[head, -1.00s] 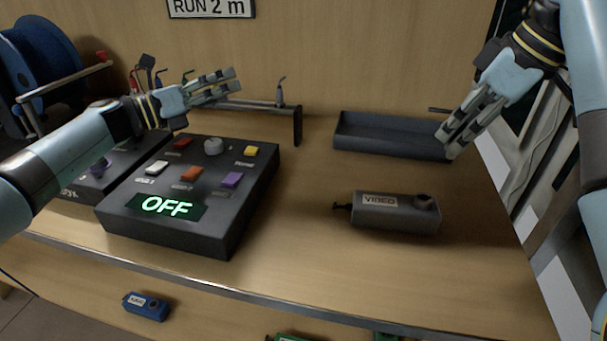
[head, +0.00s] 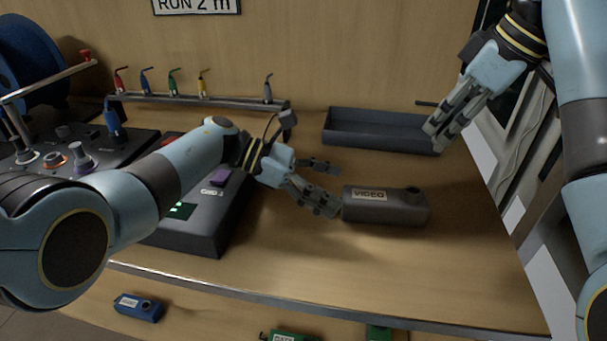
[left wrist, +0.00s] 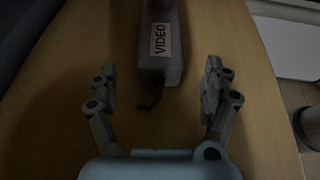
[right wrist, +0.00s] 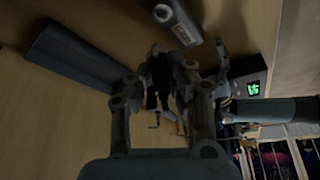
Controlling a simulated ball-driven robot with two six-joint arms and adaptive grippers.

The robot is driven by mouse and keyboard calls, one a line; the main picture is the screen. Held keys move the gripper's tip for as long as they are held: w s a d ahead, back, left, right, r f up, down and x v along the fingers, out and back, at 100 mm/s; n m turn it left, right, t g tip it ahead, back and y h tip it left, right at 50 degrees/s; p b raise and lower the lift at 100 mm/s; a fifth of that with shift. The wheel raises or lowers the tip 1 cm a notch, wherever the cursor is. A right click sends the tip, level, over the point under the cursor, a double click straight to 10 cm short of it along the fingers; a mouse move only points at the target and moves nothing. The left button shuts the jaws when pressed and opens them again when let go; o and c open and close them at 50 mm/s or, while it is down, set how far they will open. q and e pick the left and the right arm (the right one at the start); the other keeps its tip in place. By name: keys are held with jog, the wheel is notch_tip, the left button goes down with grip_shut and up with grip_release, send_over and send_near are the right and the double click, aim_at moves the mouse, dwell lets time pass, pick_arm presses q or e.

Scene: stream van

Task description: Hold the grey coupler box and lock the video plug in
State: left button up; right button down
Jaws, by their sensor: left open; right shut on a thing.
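The grey coupler box (head: 387,206), labelled VIDEO, lies on the bench. It has a round opening on top near its right end. In the left wrist view the box (left wrist: 160,62) is ahead, with a small dark hooked piece at its near end. My left gripper (head: 334,190) is open at the box's left end, its fingers spread to either side and not closed on it. My right gripper (head: 435,140) is raised near the tray's right end. In the right wrist view it is shut on a dark plug-like thing (right wrist: 159,72), partly hidden by the fingers; I see no label on it.
A dark empty tray (head: 380,146) lies behind the box. A rack (head: 190,102) holding several coloured plugs stands at the back left. A control panel (head: 205,228) is partly hidden under my left arm. A blue box (head: 138,307) lies below the bench edge. Bench around the coupler is clear.

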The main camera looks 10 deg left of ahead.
aim_at(344, 193)
pick_arm(q)
jog(key=x, duration=0.5)
jog(key=c, duration=1.3)
jog(key=o, duration=1.3)
jog(key=shift+a, duration=0.1)
